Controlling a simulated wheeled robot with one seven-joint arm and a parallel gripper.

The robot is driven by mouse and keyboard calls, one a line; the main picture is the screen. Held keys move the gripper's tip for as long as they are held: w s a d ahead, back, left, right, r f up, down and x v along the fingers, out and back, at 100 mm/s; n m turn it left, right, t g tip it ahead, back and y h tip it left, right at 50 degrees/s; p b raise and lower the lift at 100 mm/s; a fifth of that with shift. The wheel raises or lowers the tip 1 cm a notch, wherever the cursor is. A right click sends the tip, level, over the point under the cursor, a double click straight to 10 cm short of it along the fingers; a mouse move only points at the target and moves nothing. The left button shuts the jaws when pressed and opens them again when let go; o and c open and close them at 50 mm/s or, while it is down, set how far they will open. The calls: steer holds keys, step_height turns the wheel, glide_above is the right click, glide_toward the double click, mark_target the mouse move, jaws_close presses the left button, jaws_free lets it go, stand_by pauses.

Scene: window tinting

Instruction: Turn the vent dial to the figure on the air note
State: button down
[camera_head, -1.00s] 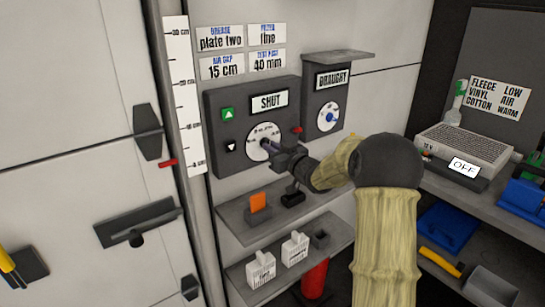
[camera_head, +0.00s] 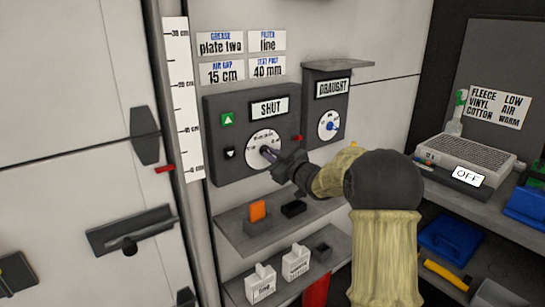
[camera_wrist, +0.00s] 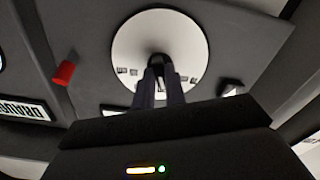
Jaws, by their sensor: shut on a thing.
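The vent dial (camera_head: 258,139) is a round white face with small dark figures, low on a dark grey box (camera_head: 222,165) under a plate reading SHUT. My gripper (camera_head: 268,151) reaches it from the right and is shut on its centre knob. In the wrist view the white dial (camera_wrist: 190,35) fills the top middle, and my gripper's two dark fingers (camera_wrist: 161,70) close on the knob. The fingers hide part of the face, and its figures are too small to read. The air note (camera_head: 227,73), headed AIR GAP, reads 15 cm.
A smaller DRAUGHT box with a blue-knobbed dial (camera_head: 329,125) stands close right. A red tab (camera_head: 298,138) sticks out between the boxes. A shelf (camera_head: 232,228) with an orange piece lies below. A vertical scale (camera_head: 183,100) in cm stands left, with a red marker (camera_head: 165,169).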

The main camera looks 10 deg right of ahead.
steer(key=c, duration=1.4)
jaws_free()
steer(key=shift+c, duration=0.2)
steer(key=v, duration=1.7)
steer(key=shift+s+b, duration=0.25)
steer(key=shift+b, duration=0.15)
steer(key=shift+w+f, duration=0.1)
steer(key=shift+f, duration=0.05)
